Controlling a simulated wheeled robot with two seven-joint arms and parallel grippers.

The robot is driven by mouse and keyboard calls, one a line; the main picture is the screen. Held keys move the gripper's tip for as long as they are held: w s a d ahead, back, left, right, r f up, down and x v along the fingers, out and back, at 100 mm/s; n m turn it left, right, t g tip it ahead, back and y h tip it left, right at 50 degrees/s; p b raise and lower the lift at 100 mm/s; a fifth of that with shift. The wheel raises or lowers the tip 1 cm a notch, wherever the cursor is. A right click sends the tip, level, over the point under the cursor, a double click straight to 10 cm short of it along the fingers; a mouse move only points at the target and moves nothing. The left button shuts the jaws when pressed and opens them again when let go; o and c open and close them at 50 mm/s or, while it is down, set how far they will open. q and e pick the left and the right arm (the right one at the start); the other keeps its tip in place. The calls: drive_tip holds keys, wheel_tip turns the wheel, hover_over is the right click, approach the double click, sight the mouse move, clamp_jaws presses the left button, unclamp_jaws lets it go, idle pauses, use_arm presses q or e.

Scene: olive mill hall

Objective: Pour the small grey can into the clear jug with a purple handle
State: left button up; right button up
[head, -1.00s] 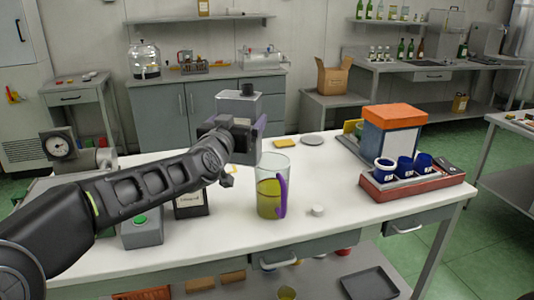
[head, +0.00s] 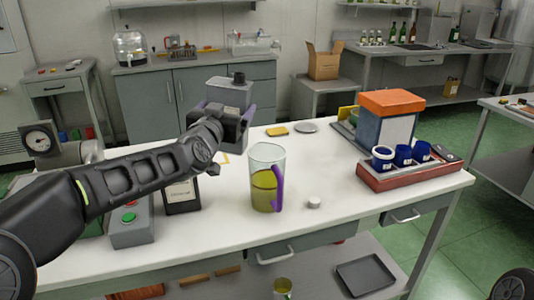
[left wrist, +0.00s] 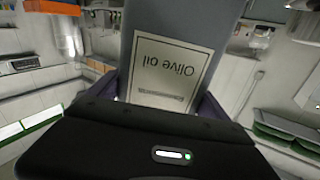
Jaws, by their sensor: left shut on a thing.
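The small grey can (head: 230,93) has a dark cap-like top and is upright above the table, behind and left of the jug. My left gripper (head: 224,118) is shut on it, with purple fingers on its sides. In the left wrist view the can (left wrist: 200,25) fills the middle, its "Olive oil" label upside down. The clear jug (head: 266,160) stands upright on the table, its purple handle (head: 278,188) towards the right front. It holds yellow-green liquid to over half its height. The can and jug are apart. My right gripper is out of view.
A white cap-like piece (head: 314,202) lies right of the jug. A dark labelled container (head: 182,197) and a button box (head: 131,227) stand left. A red rack (head: 412,176) with blue cups and an orange-topped box (head: 390,103) stand right. The table's front middle is clear.

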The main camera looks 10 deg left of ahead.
use_arm(q)
drive_tip(key=shift+d+f+m, duration=0.25)
drive_tip(key=shift+f+m, duration=0.95)
drive_tip(key=shift+f, duration=0.15)
drive_tip(key=shift+d+r+m+p, duration=0.1)
drive_tip(key=shift+r+m+p, duration=0.4)
drive_tip(key=shift+p, duration=0.25)
drive_tip(key=shift+d+r+m+p, duration=0.15)
drive_tip(key=shift+r+m+p, duration=0.1)
drive_tip(key=shift+m+p, duration=0.35)
drive_tip(key=shift+d+f+m+p, duration=0.15)
drive_tip(key=shift+f+m+p, duration=0.15)
drive_tip(key=shift+p, duration=0.1)
drive_tip(key=shift+d+m+p, duration=0.2)
drive_tip(key=shift+m+p, duration=0.3)
drive_tip(key=shift+p, duration=0.05)
drive_tip(key=shift+a+f+m+p, duration=0.15)
drive_tip(key=shift+m+p, duration=0.35)
drive_tip(key=shift+m, duration=0.2)
drive_tip(key=shift+a+m+p, duration=0.1)
drive_tip(key=shift+m+p, duration=0.45)
drive_tip(key=shift+m, duration=0.15)
drive_tip(key=shift+a+f, duration=0.1)
drive_tip(key=shift+f, duration=0.05)
drive_tip(key=shift+a+m+p, duration=0.1)
drive_tip(key=shift+m+p, duration=0.8)
drive_tip(key=shift+m, duration=0.3)
drive_tip(key=shift+r+m+p, duration=0.7)
drive_tip(key=shift+m+p, duration=0.2)
drive_tip(key=shift+p, duration=0.65)
